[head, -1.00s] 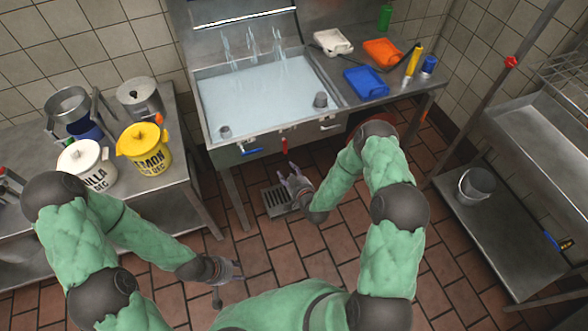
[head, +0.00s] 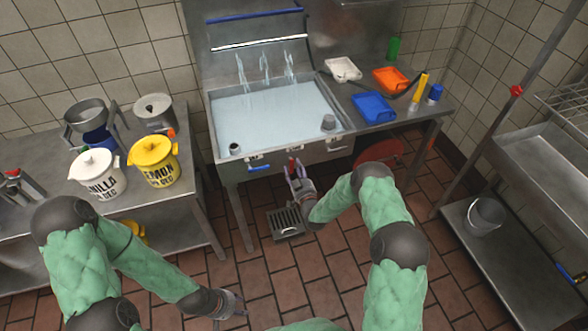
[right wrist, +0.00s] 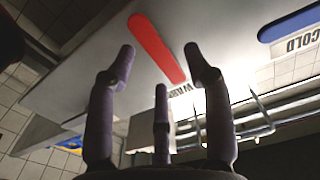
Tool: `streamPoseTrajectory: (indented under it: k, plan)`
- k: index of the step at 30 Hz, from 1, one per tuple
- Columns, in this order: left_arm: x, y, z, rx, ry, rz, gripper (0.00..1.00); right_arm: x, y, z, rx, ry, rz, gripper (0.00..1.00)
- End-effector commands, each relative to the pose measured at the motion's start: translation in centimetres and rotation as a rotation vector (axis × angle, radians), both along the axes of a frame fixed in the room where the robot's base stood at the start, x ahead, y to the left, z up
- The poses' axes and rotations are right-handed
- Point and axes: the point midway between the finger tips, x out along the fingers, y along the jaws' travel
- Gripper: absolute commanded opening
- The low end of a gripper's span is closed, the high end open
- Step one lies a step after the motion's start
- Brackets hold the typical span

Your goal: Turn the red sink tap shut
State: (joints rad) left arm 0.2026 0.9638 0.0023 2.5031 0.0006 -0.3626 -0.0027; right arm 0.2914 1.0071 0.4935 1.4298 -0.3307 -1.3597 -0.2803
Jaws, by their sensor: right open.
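In the right wrist view the red lever (right wrist: 157,47) slants from upper left to lower right, by a partly hidden label. My right gripper (head: 294,172) is open just in front of and below it. Its fingertips (right wrist: 160,68) stand either side of the lever's lower end in that view; contact cannot be told. Several water streams (head: 266,68) run into the full sink (head: 215,115). My left gripper (head: 238,303) is low over the floor, empty, its fingers apart.
A blue lever (head: 259,168) is left of the red one; a blue lever marked COLD (right wrist: 290,24) shows in the wrist view. A drain grate (head: 286,222) lies below. Side counter (head: 60,185) holds tubs; shelves (head: 520,260) stand right.

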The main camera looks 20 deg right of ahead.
Motion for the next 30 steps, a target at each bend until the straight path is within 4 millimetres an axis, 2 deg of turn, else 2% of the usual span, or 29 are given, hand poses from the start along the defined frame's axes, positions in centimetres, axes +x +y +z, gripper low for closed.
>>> streamPoseTrajectory:
  k: [6, 14, 15, 20, 30]
  plan:
    - [-0.02, -0.01, -0.31, 0.000, 0.000, 0.000, 0.40, 1.37, 0.10, -0.01, 0.000, 0.000, 0.001, 0.52]
    - [-0.02, 0.00, -0.29, 0.000, 0.000, 0.000, 0.40, 1.48, 0.09, 0.03, 0.000, 0.000, 0.001, 0.52]
    - [-0.02, 0.00, -0.29, 0.000, 0.000, 0.000, 0.40, 1.47, 0.09, 0.03, 0.000, 0.000, 0.001, 0.46]
    - [-0.01, 0.00, -0.29, 0.000, 0.000, 0.000, 0.40, 1.46, 0.08, 0.03, 0.000, 0.000, 0.001, 0.01]
    - [-0.02, 0.00, -0.47, 0.000, 0.000, 0.000, 0.40, 1.47, 0.03, 0.02, -0.017, -0.001, 0.001, 0.00]
